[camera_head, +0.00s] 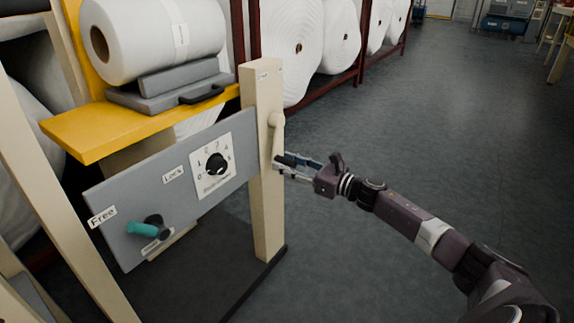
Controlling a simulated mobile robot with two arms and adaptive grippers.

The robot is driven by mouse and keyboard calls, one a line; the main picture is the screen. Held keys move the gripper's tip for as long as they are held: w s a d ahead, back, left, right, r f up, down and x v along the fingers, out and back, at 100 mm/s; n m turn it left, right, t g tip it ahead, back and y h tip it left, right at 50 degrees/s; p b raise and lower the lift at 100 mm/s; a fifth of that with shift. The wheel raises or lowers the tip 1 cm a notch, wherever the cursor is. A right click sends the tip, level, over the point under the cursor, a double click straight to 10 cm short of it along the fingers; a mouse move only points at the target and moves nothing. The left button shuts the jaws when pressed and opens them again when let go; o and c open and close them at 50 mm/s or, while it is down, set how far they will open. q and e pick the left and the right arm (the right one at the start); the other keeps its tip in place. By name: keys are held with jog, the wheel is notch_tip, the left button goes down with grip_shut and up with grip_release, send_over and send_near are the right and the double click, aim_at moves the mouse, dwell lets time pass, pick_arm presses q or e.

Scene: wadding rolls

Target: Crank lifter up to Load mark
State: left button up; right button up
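The lifter has a beige post (264,200) with a small label near its top, too small to read. A beige crank (275,128) is on the post's right side, its arm hanging down. A dark grip (286,160) sticks out at its lower end. My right gripper (283,168) is at this grip, fingers pointing left, one finger above and one below it; whether they press on it is unclear. The yellow platform (90,135) carries a white wadding roll (165,40). My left gripper is not in view.
A grey panel (120,205) left of the post carries a numbered dial (215,163), "Free" and "Lock" labels and a teal-handled lever (142,229). Large white rolls stand on a dark red rack (330,82) behind. The grey floor to the right is clear.

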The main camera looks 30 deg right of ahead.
jog(key=shift+c, duration=0.2)
grip_shut()
dwell(0.4)
